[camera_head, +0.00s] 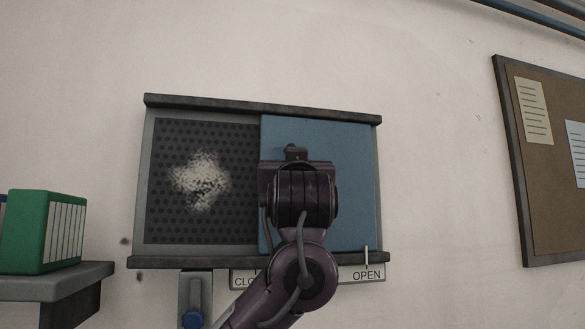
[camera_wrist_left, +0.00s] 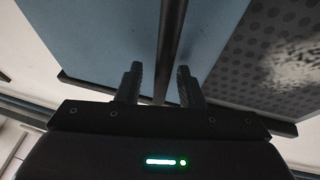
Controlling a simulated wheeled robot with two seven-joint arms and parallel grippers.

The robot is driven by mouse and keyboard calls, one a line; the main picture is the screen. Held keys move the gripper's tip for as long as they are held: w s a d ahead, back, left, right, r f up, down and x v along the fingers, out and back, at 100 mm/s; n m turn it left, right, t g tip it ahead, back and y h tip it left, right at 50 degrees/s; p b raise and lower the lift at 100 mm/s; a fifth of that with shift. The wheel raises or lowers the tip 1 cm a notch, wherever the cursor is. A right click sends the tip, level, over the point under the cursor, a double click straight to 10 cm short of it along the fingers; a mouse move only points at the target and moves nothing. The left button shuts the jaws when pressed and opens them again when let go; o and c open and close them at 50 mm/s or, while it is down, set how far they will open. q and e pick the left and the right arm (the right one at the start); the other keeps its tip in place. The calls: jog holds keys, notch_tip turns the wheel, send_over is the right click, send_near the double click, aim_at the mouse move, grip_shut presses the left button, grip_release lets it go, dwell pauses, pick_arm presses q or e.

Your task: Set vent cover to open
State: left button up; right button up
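The vent cover (camera_head: 345,180) is a blue panel at the right half of the vent frame (camera_head: 262,104), its right edge close to the frame's right end. Dark perforated grille (camera_head: 170,215) with a pale dusty patch shows at left. The OPEN label (camera_head: 367,275) is below the cover's right end; the CLOSED label (camera_head: 243,280) is partly hidden by my arm. The handle (camera_head: 294,153) is a dark bar, mostly hidden behind my left wrist. In the left wrist view, my left gripper (camera_wrist_left: 158,85) has its fingers apart on either side of the bar (camera_wrist_left: 172,45), with visible gaps.
A shelf (camera_head: 60,278) with a green binder (camera_head: 45,232) is at the lower left. A grey bracket with a blue knob (camera_head: 193,318) is under the frame. A cork board (camera_head: 545,200) hangs at right. The wall between is clear.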

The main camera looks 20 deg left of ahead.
jog(key=shift+d, duration=0.25)
pick_arm(q)
jog(key=shift+s, duration=0.15)
jog(key=shift+s+d+f+b, duration=0.1)
jog(key=shift+s+f+b, duration=0.15)
jog(key=shift+b, duration=0.2)
jog(key=b+v, duration=0.5)
jog(key=v, duration=0.2)
pick_arm(e)
notch_tip(320, 180, down, 6)
jog(key=shift+d, duration=0.2)
pick_arm(q)
jog(key=shift+d+r, duration=0.1)
pick_arm(e)
jog(key=shift+a, duration=0.15)
jog(key=shift+s, duration=0.1)
